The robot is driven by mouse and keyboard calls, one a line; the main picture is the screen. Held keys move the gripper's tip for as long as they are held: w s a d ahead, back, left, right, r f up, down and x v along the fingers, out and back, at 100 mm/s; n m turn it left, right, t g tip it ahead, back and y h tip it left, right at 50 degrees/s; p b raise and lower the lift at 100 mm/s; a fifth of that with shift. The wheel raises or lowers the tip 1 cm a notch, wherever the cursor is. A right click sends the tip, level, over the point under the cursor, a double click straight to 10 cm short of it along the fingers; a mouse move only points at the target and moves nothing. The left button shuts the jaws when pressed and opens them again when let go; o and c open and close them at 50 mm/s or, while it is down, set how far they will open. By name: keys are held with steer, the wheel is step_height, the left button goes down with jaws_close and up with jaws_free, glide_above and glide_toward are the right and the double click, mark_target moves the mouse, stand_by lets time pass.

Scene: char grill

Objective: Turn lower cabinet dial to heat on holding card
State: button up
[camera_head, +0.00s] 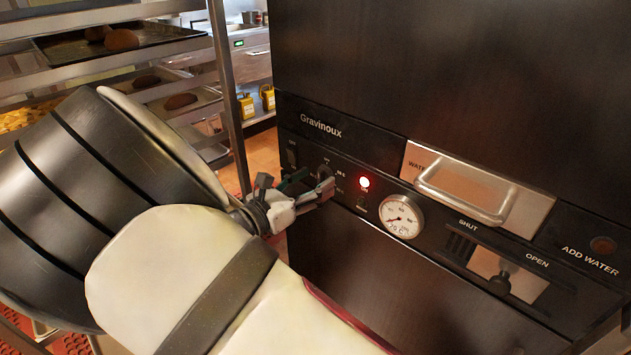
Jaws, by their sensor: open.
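The dark holding cabinet's control panel (353,150) carries the name Gravinoux. A small dark dial (324,171) with printed marks around it sits left of a lit red lamp (364,183). My gripper (325,187) is open, with its fingertips at the panel just below and in front of the dial. The fingers partly cover the dial's lower side and its marks, so I cannot tell its setting or whether they touch it. No card with readable settings shows.
A round temperature gauge (403,217), a metal water drawer handle (465,194) and a shut/open vent slider (500,283) lie to the right. A rack with trays (70,48) stands at left. My arm fills the lower left.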

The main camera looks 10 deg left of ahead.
steer(key=shift+w+d, duration=0.45)
steer(key=shift+w, duration=0.1)
steer(key=c, duration=1.1)
steer(key=shift+c, duration=0.2)
steer(key=shift+m, duration=0.3)
steer(key=m, duration=0.5)
steer(key=shift+d, duration=0.1)
steer(key=m+b, duration=0.1)
steer(key=m, duration=0.5)
steer(key=shift+s+f, duration=0.1)
steer(key=shift+f, duration=0.05)
